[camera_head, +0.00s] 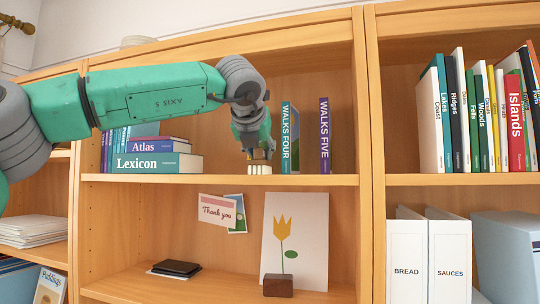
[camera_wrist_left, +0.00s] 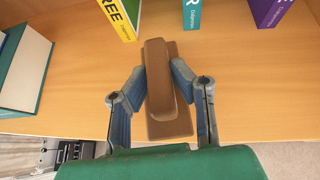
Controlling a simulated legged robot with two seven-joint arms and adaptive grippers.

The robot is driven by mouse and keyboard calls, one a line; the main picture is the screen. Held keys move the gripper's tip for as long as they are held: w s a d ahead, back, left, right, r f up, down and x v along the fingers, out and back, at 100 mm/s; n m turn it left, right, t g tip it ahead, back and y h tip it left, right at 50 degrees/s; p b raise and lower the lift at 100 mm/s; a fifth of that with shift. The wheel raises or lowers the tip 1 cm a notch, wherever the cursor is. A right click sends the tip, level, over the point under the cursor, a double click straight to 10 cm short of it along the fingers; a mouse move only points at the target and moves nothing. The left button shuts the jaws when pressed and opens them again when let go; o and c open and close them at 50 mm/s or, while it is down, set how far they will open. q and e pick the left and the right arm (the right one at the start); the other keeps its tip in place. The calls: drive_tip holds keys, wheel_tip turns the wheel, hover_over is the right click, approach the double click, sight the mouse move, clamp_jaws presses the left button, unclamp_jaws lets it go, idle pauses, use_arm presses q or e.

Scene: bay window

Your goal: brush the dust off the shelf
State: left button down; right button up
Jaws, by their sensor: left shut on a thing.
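My left gripper (camera_head: 257,150) reaches down to the middle bay's upper shelf (camera_head: 220,180), in front of the books. In the left wrist view its two fingers (camera_wrist_left: 160,78) are shut on a brown brush (camera_wrist_left: 160,110), one finger on each side of its raised grip. In the head view the brush's pale bristles (camera_head: 259,169) show below the gripper at the shelf's front edge. Whether they touch the board I cannot tell. No dust stands out on the bare shelf board (camera_wrist_left: 75,75) in the wrist view. My right gripper is not in view.
Left of the gripper lie the Lexicon book (camera_head: 155,163), the Atlas book (camera_head: 150,145) and upright books. Close behind and right stand Walks Four (camera_head: 289,140) and Walks Five (camera_head: 324,135); a yellow book (camera_wrist_left: 118,15) shows in the wrist view. A flower picture (camera_head: 300,225) stands below.

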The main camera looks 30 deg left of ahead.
use_arm(q)
drive_tip(key=shift+s+a, duration=0.15)
drive_tip(key=shift+a, duration=0.6)
wheel_tip(320, 180, up, 6)
drive_tip(key=p, duration=0.5)
drive_tip(key=shift+d+r, duration=0.1)
drive_tip(key=shift+r, duration=0.05)
